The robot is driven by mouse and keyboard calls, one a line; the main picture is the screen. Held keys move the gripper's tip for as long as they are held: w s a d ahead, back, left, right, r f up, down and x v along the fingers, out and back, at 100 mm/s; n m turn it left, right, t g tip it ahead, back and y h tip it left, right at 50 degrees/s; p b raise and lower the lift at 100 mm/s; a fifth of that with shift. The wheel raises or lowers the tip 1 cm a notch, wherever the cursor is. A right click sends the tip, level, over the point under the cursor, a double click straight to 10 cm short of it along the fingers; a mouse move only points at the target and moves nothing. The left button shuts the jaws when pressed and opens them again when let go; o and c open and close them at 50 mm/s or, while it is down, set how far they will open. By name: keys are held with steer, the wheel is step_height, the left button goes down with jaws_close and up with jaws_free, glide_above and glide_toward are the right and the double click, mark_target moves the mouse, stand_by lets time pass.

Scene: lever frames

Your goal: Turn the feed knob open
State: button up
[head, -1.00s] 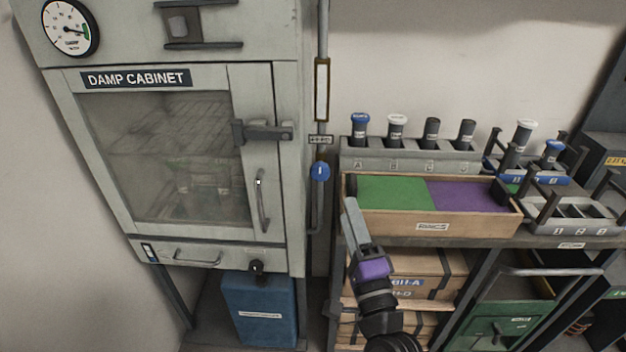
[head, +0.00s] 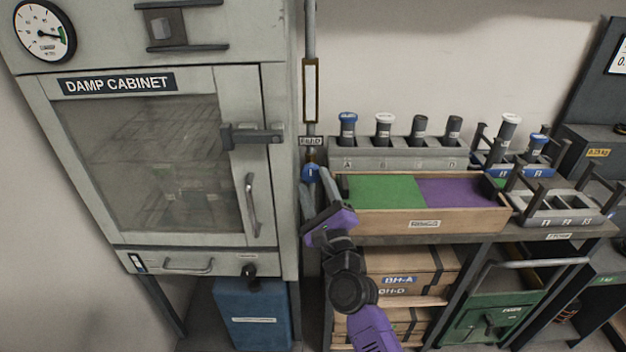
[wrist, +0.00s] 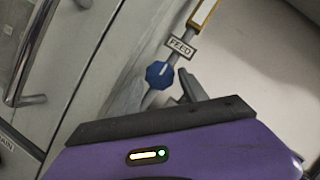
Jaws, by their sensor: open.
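The blue feed knob (head: 311,172) sits on the vertical pipe just right of the cabinet, under a small FEED label (head: 311,141). In the wrist view the knob (wrist: 159,75) is a faceted blue disc with a pale line, and the FEED label (wrist: 181,47) is above it. My gripper (head: 318,203) is open, just below the knob in the head view, and apart from it as far as I can tell. In the wrist view one grey finger (wrist: 190,86) shows to the right of the knob; the other finger is not clear.
The damp cabinet (head: 268,92) with its door handle (head: 251,205) stands close on the left. A wooden tray (head: 400,222) with green and purple sections and a rack of capped tubes (head: 400,157) stand on the bench at right. Boxes (head: 400,262) are below.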

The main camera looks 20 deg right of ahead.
steer(key=shift+x, duration=0.9)
steer(key=shift+c, duration=0.2)
steer(key=c, duration=1.1)
steer(key=shift+o, duration=0.2)
